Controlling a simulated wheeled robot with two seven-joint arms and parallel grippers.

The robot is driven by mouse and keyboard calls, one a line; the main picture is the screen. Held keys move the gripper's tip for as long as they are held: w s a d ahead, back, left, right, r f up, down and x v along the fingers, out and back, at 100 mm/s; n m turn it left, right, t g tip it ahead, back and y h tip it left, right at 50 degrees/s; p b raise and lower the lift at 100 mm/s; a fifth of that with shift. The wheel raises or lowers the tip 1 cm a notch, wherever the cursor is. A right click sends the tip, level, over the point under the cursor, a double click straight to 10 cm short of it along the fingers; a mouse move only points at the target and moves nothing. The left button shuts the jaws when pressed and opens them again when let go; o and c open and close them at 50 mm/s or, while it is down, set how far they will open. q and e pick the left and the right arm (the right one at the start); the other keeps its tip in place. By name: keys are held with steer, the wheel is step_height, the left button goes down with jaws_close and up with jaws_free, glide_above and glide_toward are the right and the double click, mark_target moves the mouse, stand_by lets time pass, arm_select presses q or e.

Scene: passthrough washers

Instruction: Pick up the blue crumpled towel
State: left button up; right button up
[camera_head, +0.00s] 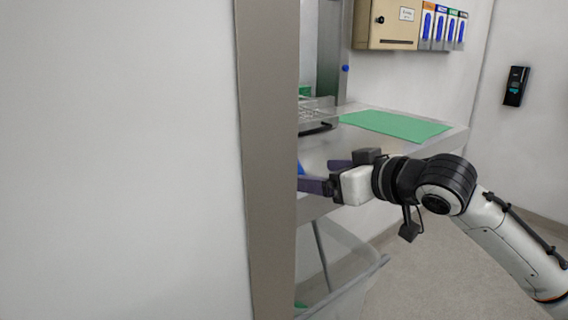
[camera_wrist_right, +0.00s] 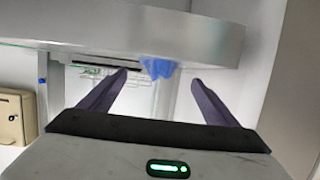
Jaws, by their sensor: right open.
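The blue crumpled towel (camera_wrist_right: 158,68) shows in the right wrist view between my two fingertips and beyond them, at the edge of the steel counter (camera_wrist_right: 215,42). In the head view only a small blue sliver of the towel (camera_head: 300,168) shows beside the metal post, which hides the rest. My right gripper (camera_head: 315,174) reaches left over the counter front with its dark fingers apart and nothing between them. It also shows open in the right wrist view (camera_wrist_right: 159,77). I cannot tell whether a finger touches the towel. My left gripper is not in view.
A metal post (camera_head: 268,160) and white wall stand close on the left. A green mat (camera_head: 396,125) and a wire rack (camera_head: 316,108) lie on the counter. A clear bin (camera_head: 345,270) stands below. A beige box (camera_head: 387,24) and several dispensers hang above.

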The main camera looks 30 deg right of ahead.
mark_target(300, 168)
steer(key=shift+w, duration=0.45)
steer(key=shift+w+a+f, duration=0.1)
steer(key=shift+w+f, duration=0.2)
steer(key=shift+w, duration=0.35)
steer(key=shift+w+p, duration=0.55)
steer(key=p+x, duration=0.1)
steer(key=x, duration=0.2)
steer(key=shift+w, duration=0.55)
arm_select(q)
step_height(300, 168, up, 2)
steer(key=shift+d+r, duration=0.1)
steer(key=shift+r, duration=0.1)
arm_select(e)
steer(key=shift+f, duration=0.1)
steer(key=shift+c, duration=0.4)
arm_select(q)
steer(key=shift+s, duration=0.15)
arm_select(e)
steer(key=c, duration=1.1)
